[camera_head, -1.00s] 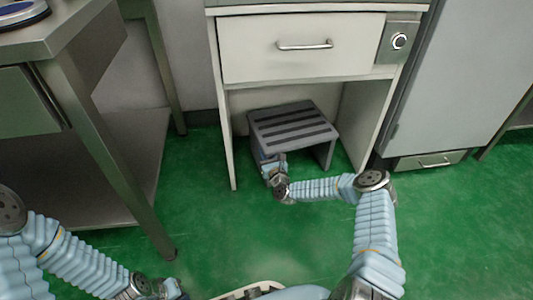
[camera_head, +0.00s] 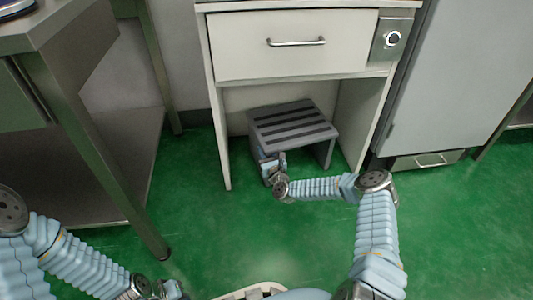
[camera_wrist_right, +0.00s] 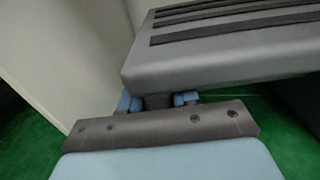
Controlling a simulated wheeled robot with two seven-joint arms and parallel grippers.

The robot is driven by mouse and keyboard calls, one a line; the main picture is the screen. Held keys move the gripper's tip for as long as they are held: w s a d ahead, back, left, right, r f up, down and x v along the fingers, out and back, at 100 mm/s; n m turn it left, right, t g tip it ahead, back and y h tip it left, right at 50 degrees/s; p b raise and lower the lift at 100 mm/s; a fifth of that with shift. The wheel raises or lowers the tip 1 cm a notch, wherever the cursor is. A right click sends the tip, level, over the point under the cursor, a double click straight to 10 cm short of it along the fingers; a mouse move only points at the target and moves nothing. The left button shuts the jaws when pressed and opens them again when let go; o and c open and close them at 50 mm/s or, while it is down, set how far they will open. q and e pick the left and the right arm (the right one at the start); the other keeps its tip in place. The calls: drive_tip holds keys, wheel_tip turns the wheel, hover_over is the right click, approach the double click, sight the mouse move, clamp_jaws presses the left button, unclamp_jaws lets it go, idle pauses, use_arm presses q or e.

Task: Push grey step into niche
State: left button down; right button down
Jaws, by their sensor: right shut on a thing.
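The grey step (camera_head: 292,127), with dark stripes across its top, stands upright on the floor in the niche (camera_head: 232,97) under the white drawer unit, between its side panels. Visible gaps separate it from both panels. How far its back is from the wall is unclear. My right gripper (camera_head: 270,162) is low at the step's front left leg and shut on it. In the right wrist view the jaws (camera_wrist_right: 158,101) hold the leg just below the step's top (camera_wrist_right: 225,55). My left gripper (camera_head: 168,290) is at the bottom edge, partly cut off, away from the step.
The white drawer (camera_head: 290,62) is closed above the niche. A metal table (camera_head: 100,150) with a lower shelf stands at left. A grey cabinet (camera_head: 450,80) stands at right. The green floor (camera_head: 215,235) in front of the niche is open.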

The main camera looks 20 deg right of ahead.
drive_tip(key=shift+d, duration=0.15)
drive_tip(key=c, duration=0.8)
unclamp_jaws()
drive_tip(key=shift+o, duration=0.2)
drive_tip(key=s+p, duration=0.2)
drive_tip(key=s, duration=1.1)
drive_tip(key=shift+s+a, duration=0.3)
drive_tip(key=shift+s, duration=0.1)
